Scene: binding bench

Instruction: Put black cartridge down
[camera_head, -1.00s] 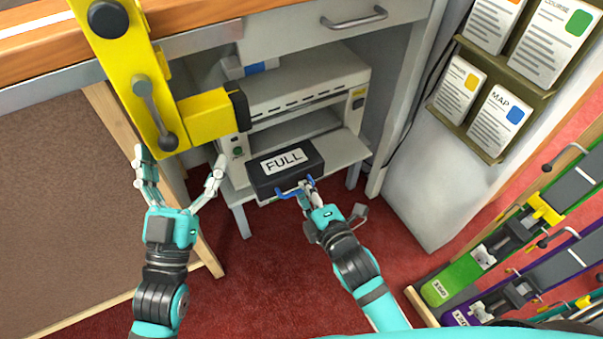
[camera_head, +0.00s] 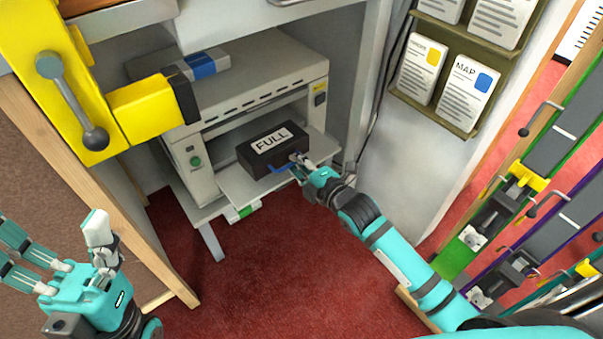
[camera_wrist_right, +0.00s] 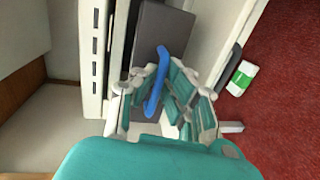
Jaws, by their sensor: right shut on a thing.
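The black cartridge (camera_head: 262,160) has a white label reading FULL and a blue handle. It is at the front opening of the grey machine, above its lower front shelf; I cannot tell whether it touches the shelf. My right gripper (camera_head: 297,163) is shut on the cartridge at its blue handle. In the right wrist view the blue handle (camera_wrist_right: 156,85) lies between the fingers, with the dark cartridge body (camera_wrist_right: 160,45) beyond. My left gripper (camera_head: 72,238) is at the lower left, fingers spread apart and empty, far from the cartridge.
A yellow clamp arm (camera_head: 140,108) hangs in front at left. A green-and-white item (camera_head: 243,213) is below the shelf. Card racks (camera_head: 440,110) are on the right wall.

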